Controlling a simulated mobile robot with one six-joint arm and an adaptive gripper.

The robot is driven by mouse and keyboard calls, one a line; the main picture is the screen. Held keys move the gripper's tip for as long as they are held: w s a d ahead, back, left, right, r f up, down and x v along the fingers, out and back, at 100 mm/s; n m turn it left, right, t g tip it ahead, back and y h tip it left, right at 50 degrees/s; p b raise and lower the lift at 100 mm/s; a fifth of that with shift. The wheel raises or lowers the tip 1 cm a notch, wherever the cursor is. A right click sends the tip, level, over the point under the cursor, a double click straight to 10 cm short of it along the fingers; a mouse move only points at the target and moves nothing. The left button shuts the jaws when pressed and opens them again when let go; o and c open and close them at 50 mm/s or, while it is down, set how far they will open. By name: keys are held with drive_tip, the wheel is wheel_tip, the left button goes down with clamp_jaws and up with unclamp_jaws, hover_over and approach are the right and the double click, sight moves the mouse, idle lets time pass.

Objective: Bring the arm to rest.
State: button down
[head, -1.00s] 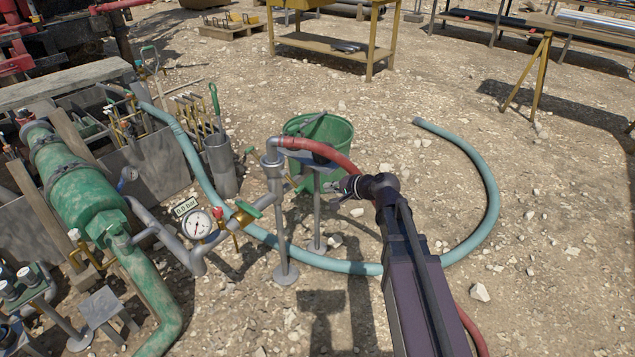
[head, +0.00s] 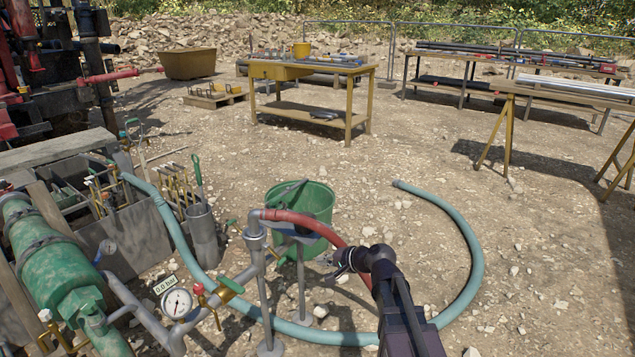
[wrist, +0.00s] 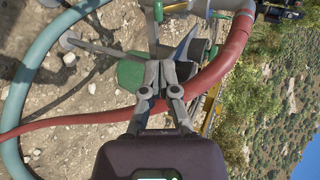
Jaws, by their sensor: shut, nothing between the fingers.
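My arm (head: 400,310) reaches up from the bottom of the head view, right of the grey standpipe (head: 256,240) and the red hose (head: 305,222). My gripper (head: 334,262) is at its end, small and dark, pointing left. In the wrist view my gripper (wrist: 160,66) has its two grey fingers brought together at the tips, with nothing between them. The red hose (wrist: 222,72) passes close by the fingers in that view; whether it touches them I cannot tell.
A green bucket (head: 318,200) stands behind the standpipe. A teal hose (head: 470,250) curves over the stony ground on the right. A green pipe (head: 50,250) and a gauge (head: 176,303) reading 0.0 bar are at left. A yellow bench (head: 350,105) stands farther back. Open ground lies right.

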drive_tip(key=s+d+f+n+g+h+p, duration=0.1)
drive_tip(key=s+d+f+n+g+h, duration=0.35)
drive_tip(key=s+d, duration=0.3)
drive_tip(key=s+d+f+n+g+h, duration=0.35)
drive_tip(key=s+d+h, duration=0.3)
drive_tip(key=s, duration=0.25)
wheel_tip(320, 180, up, 34)
drive_tip(key=m+p, duration=0.1)
drive_tip(key=p, duration=3.3)
drive_tip(key=shift+d+f+t+y+p, duration=0.15)
drive_tip(key=shift+d+t+y+p, duration=0.15)
drive_tip(key=shift+d+t+y, duration=0.15)
drive_tip(key=shift+s, duration=0.1)
drive_tip(key=w+a+f+m+t+y+b, duration=0.4)
drive_tip(key=w+a+f+m+b, duration=0.3)
drive_tip(key=w+a+f+b, duration=1.2)
drive_tip(key=shift+w+a+f+y+b, duration=0.4)
drive_tip(key=shift+w+f+y+b, duration=0.35)
drive_tip(key=shift+b, duration=1.6)
